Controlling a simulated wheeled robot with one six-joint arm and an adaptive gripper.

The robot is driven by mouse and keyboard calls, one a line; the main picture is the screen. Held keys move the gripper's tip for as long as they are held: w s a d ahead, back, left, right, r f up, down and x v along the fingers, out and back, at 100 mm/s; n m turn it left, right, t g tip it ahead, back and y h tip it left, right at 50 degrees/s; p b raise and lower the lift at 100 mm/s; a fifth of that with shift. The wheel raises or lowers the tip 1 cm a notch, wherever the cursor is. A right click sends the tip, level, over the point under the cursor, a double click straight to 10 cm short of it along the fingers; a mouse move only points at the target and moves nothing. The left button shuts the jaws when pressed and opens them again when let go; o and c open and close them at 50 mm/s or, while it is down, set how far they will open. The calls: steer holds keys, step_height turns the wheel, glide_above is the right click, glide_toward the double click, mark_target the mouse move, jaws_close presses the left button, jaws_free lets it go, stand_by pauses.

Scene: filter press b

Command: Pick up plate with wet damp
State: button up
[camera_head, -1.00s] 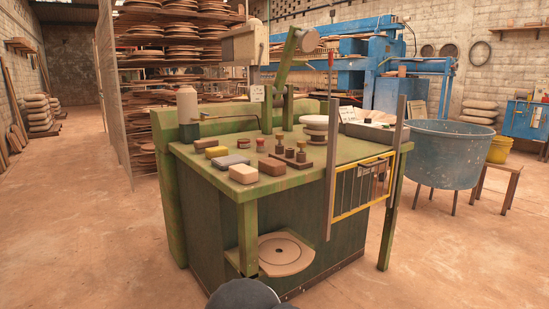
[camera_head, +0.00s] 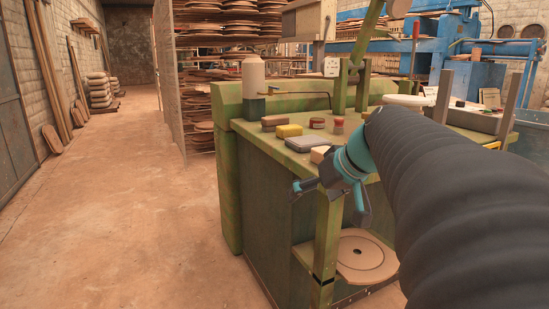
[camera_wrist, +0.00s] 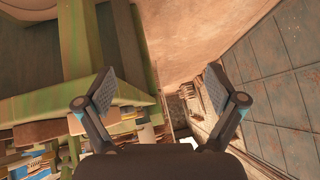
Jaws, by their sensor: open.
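A round tan plate (camera_head: 360,255) with a dark centre spot and a ring line lies flat on the low shelf under the green bench (camera_head: 300,158). My gripper (camera_head: 333,203) is open and empty, in front of the bench's front corner post, above and left of the plate in the picture. In the wrist view both fingers of my gripper (camera_wrist: 159,82) are spread with nothing between them. A pale rounded surface at that view's top left may be the plate; I cannot tell.
The green corner post (camera_head: 327,245) stands close behind my gripper. On the bench top are a yellow block (camera_head: 289,131), a grey block (camera_head: 303,143), small jars and a bottle (camera_head: 253,72). Racks of round boards (camera_head: 235,20) stand behind.

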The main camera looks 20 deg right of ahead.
steer(key=w+d+r+n+t+h+b, duration=0.1)
steer(key=d+r+t+b, duration=0.2)
steer(key=d, duration=1)
steer(key=w+d+r+t+b, duration=0.15)
steer(key=d+r, duration=0.25)
steer(key=d, duration=0.8)
steer(key=shift+t, duration=0.45)
steer(key=p+x, duration=0.1)
steer(key=x, duration=1.2)
steer(key=shift+a, duration=0.2)
steer(key=c, duration=1.5)
steer(key=shift+c, duration=0.2)
